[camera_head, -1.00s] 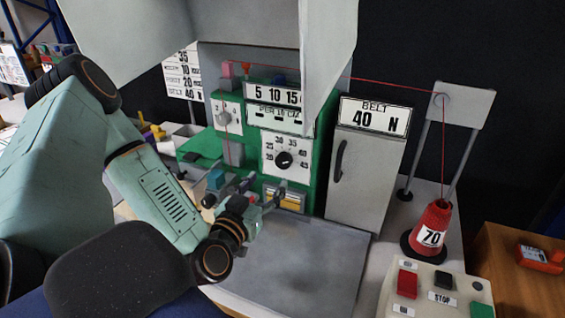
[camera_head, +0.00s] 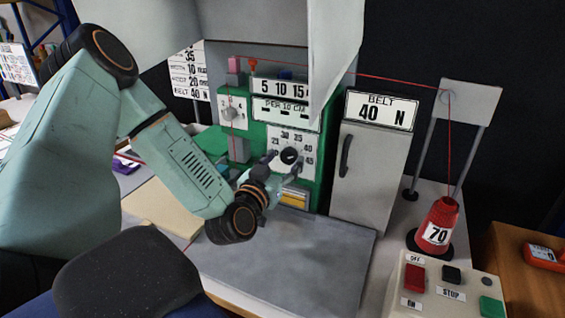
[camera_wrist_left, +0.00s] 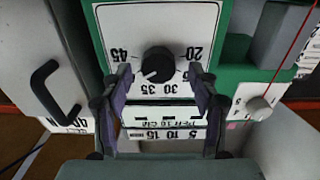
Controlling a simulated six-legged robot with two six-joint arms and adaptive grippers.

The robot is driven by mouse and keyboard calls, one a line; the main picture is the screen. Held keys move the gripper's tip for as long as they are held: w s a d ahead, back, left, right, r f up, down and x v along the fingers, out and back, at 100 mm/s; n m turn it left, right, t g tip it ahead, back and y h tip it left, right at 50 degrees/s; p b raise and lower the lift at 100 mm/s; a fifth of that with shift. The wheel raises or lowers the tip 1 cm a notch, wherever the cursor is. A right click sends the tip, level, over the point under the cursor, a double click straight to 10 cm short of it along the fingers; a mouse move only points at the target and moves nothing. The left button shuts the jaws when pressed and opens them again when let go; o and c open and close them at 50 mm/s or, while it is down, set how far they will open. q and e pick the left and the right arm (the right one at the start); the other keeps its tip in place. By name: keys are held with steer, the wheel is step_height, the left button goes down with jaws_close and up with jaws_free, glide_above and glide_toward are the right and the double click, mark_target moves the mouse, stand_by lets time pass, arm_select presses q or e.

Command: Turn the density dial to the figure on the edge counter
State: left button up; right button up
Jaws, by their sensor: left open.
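The density dial (camera_head: 289,155) is a black round knob on a white plate with figures from 20 to 45, on the green machine front. In the left wrist view, where the figures appear upside down, the dial (camera_wrist_left: 158,64) sits between my fingers. I cannot tell surely which figure it points to. A counter plate (camera_head: 280,92) reading 5 10 15, with a PER 10 CM strip under it, is above the dial. My left gripper (camera_head: 282,166) is open in front of the dial, fingers on either side (camera_wrist_left: 160,76), without clear contact. My right gripper is out of view.
A smaller dial (camera_head: 230,113) is left of the density dial. A grey cabinet (camera_head: 368,170) marked BELT 40 N stands to the right. A red cone (camera_head: 437,225) marked 70 carries red thread. A button box (camera_head: 450,286) is at front right. The grey plate (camera_head: 290,265) is clear.

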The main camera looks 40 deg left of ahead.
arm_select(q)
steer(key=shift+w+a+f, duration=0.1)
steer(key=shift+w+f, duration=0.2)
steer(key=shift+w, duration=0.15)
steer(key=shift+c, duration=1.2)
steer(key=shift+w+f, duration=0.1)
steer(key=shift+w, duration=0.05)
steer(key=shift+c, duration=0.9)
steer(key=shift+s+r, duration=0.2)
steer(key=shift+s, duration=0.15)
steer(key=c, duration=0.7)
steer(key=shift+c, duration=0.2)
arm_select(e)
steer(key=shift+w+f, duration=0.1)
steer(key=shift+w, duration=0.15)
